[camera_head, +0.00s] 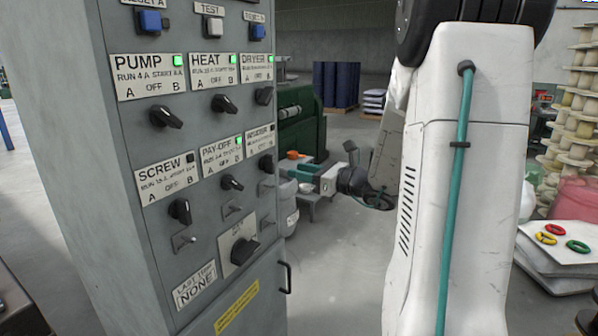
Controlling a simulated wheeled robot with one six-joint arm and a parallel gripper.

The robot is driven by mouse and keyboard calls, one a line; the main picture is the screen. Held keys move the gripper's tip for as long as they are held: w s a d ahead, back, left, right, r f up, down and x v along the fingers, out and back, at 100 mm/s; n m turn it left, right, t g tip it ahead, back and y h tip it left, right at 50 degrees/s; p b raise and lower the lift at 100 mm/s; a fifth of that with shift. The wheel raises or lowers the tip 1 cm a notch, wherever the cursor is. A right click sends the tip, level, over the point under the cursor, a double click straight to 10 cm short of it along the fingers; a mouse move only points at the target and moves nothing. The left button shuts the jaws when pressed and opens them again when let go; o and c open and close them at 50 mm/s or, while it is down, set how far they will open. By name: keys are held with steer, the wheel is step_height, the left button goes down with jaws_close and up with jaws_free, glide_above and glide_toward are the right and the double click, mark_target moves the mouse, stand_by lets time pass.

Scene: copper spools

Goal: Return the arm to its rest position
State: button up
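My arm's large white link (459,180) with a teal cable stands upright in the near right of the head view. I see nothing clearly held there.
A grey control cabinet (75,170) with knobs and lit green lamps fills the left; its door handle (286,277) sticks out. Stacked spools (575,110) stand at right. Grey floor (335,285) is clear between cabinet and arm.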

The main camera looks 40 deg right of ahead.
stand_by(0.4)
steer(key=s+a+f+n+g+y, duration=0.1)
steer(key=s+a+f+n+g, duration=0.2)
steer(key=s+a+n+g, duration=0.5)
steer(key=s+a+f+n+g+y, duration=0.25)
steer(key=s+a+n+g, duration=0.35)
steer(key=a+n, duration=0.45)
steer(key=s+a+r+n+h, duration=0.2)
steer(key=s+n+h, duration=0.3)
steer(key=s+n, duration=0.1)
steer(key=s+a+r+n+g+h, duration=0.1)
steer(key=s+a+n+h, duration=0.1)
steer(key=s+n+h, duration=0.2)
steer(key=s+n, duration=0.2)
steer(key=n, duration=0.1)
steer(key=shift+s+a+r+g+h, duration=0.15)
steer(key=shift+s+r+g+h, duration=0.15)
steer(key=shift+s+r+h, duration=0.1)
steer(key=shift+n, duration=0.25)
